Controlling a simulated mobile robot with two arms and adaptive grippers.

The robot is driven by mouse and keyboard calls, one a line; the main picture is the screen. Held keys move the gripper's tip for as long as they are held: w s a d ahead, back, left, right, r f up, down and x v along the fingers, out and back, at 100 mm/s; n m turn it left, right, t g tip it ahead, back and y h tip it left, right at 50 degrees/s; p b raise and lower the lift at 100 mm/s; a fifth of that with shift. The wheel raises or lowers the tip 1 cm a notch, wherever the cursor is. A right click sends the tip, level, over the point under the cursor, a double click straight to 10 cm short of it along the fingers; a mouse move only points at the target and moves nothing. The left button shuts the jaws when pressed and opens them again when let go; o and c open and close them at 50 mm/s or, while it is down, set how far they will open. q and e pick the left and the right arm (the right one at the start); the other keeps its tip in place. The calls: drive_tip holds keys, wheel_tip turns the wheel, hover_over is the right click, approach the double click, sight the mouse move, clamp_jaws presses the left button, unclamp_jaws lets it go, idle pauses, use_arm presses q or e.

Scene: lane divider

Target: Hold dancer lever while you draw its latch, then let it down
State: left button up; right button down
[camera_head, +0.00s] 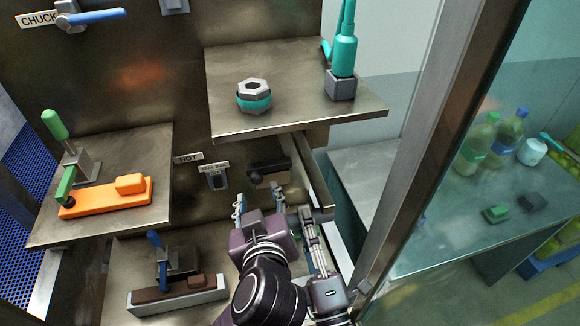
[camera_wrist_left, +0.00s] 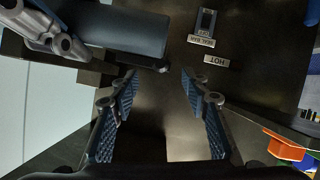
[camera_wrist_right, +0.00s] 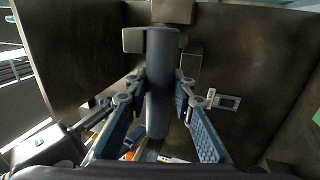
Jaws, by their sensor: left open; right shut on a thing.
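A thick grey-blue round bar, which looks like the dancer lever (camera_wrist_right: 162,85), stands between the fingers of my right gripper (camera_wrist_right: 155,90), which is shut on it. In the left wrist view the bar (camera_wrist_left: 125,32) runs across the upper left, with a finger of my right gripper beside it. In the head view a dark part (camera_head: 268,170) on a block shows beyond my grippers; most of the lever is hidden. My left gripper (camera_head: 259,202) is open and empty, left of my right gripper (camera_head: 314,218). I cannot make out the latch for certain.
HOT and SEAL BAR labels and a small grey fixture (camera_head: 217,179) are on the back panel. Shelves hold an orange clamp (camera_head: 105,198), a lower clamp (camera_head: 178,292), a hex nut (camera_head: 254,95) and a teal bottle (camera_head: 343,60). A frame post (camera_head: 420,150) stands right.

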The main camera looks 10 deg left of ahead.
drive_tip(key=shift+r, duration=0.1)
use_arm(q)
wheel_tip(320, 180, up, 10)
idle(0.4)
use_arm(e)
drive_tip(key=shift+w+f+b, duration=0.15)
drive_tip(key=shift+f+b, duration=0.45)
drive_tip(key=shift+f, duration=0.25)
use_arm(q)
drive_tip(key=shift+w+f+b, duration=0.15)
drive_tip(key=shift+f+b, duration=0.5)
drive_tip(key=shift+f, duration=0.65)
use_arm(e)
drive_tip(key=shift+w+a+f, duration=0.1)
drive_tip(key=shift+w+f, duration=0.1)
drive_tip(key=shift+f, duration=0.3)
drive_tip(key=shift+w+a+f, duration=0.1)
drive_tip(key=shift+w+f, duration=0.05)
drive_tip(key=shift+f, duration=0.3)
use_arm(q)
drive_tip(key=shift+f, duration=0.1)
use_arm(e)
drive_tip(key=shift+f, duration=0.15)
